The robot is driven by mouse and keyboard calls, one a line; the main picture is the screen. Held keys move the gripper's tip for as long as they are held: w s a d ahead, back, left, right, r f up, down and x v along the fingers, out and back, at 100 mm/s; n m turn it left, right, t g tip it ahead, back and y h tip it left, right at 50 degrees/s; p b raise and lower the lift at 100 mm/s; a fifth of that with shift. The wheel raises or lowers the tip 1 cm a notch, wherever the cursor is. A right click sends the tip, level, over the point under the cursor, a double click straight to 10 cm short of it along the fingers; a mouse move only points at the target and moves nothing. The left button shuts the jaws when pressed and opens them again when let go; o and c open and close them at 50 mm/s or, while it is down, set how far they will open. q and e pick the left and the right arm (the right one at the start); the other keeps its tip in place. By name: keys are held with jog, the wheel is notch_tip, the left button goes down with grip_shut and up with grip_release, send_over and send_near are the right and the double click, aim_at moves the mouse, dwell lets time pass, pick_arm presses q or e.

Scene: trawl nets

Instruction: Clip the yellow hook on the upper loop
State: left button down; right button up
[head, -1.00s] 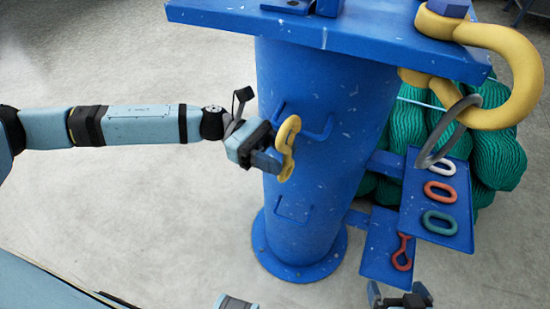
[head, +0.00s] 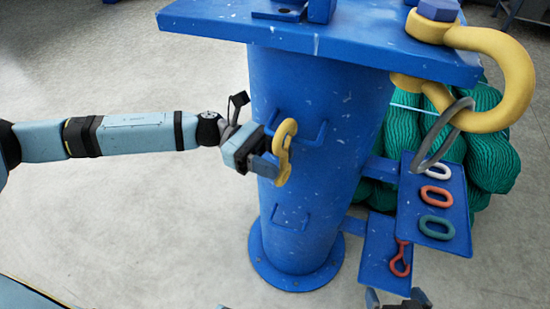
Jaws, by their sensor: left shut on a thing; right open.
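The yellow hook (head: 284,150) is held upright by my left gripper (head: 268,158), which is shut on it in front of the blue post (head: 320,185). A lower loop (head: 291,215) of the same kind is below. My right gripper (head: 398,298) is open at the bottom edge, only partly in view, below the lower shelf.
A blue upper shelf (head: 460,185) holds white, red and green links. A lower shelf (head: 378,262) holds a red hook (head: 400,262). A large yellow shackle (head: 510,75) with a grey ring (head: 437,135) hangs above. Green nets (head: 490,150) lie behind. The floor left of the post is clear.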

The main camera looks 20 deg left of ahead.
jog(key=shift+f, duration=0.2)
pick_arm(q)
jog(key=shift+r, duration=0.15)
pick_arm(e)
jog(key=shift+a+r, duration=0.1)
jog(key=shift+r, duration=0.25)
pick_arm(q)
jog(key=shift+w+b, duration=0.15)
jog(key=shift+b, duration=0.3)
pick_arm(e)
jog(key=shift+f, duration=0.25)
pick_arm(q)
jog(key=shift+w+d+f+b, duration=0.1)
jog(key=shift+w+f+b, duration=0.1)
jog(key=shift+w+b, duration=0.1)
pick_arm(e)
jog(key=shift+f, duration=0.1)
pick_arm(q)
jog(key=shift+w, duration=0.15)
pick_arm(e)
jog(key=shift+w+a, duration=0.1)
jog(key=shift+r, duration=0.4)
pick_arm(q)
jog(key=shift+w+f, duration=0.1)
pick_arm(e)
jog(key=shift+f, duration=0.25)
